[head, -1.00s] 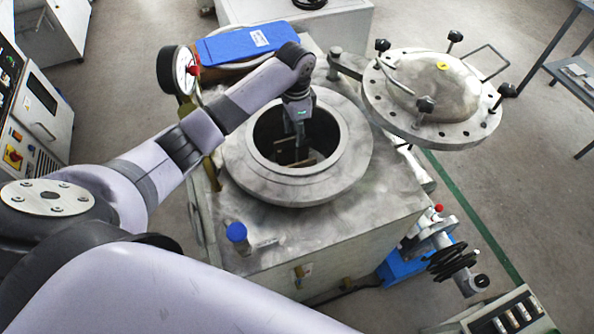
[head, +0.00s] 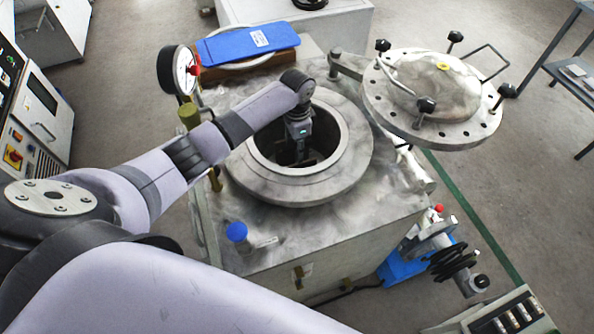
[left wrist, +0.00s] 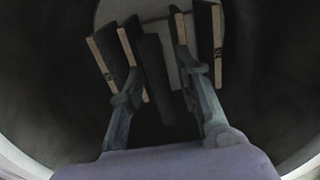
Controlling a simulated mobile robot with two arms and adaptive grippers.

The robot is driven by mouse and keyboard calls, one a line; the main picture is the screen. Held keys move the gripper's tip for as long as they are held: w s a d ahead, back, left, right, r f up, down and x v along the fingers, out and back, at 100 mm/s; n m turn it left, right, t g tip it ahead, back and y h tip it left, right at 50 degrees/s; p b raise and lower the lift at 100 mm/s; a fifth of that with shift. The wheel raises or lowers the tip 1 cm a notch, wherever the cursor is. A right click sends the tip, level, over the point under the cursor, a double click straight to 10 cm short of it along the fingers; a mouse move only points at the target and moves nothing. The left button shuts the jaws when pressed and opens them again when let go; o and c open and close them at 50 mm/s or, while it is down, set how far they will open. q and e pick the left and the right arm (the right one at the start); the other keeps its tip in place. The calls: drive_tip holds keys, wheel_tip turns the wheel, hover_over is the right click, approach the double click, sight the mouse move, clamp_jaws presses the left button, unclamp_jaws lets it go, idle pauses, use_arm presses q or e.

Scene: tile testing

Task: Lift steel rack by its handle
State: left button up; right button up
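My left gripper (head: 299,154) reaches down inside the round opening of the grey metal vessel (head: 262,190) in the head view. In the left wrist view my left gripper (left wrist: 159,82) has its two fingers spread apart. A dark upright bar (left wrist: 155,80), apparently the steel rack's handle, stands between the fingers, with no clear grip on it. Dark, pale-edged tiles stand on both sides, a left one (left wrist: 104,64) and a right one (left wrist: 217,45). The fingers overlap the inner tiles in the picture; whether they touch is unclear. The rack's base is hidden in shadow.
The vessel's lid (head: 432,92) is swung open to the right. A blue-capped fitting (head: 237,234) rises from the vessel's top at the front. The opening's wall closely surrounds my gripper.

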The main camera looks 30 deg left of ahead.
use_arm(q)
clamp_jaws()
idle(0.7)
drive_tip(key=shift+w+r, duration=0.15)
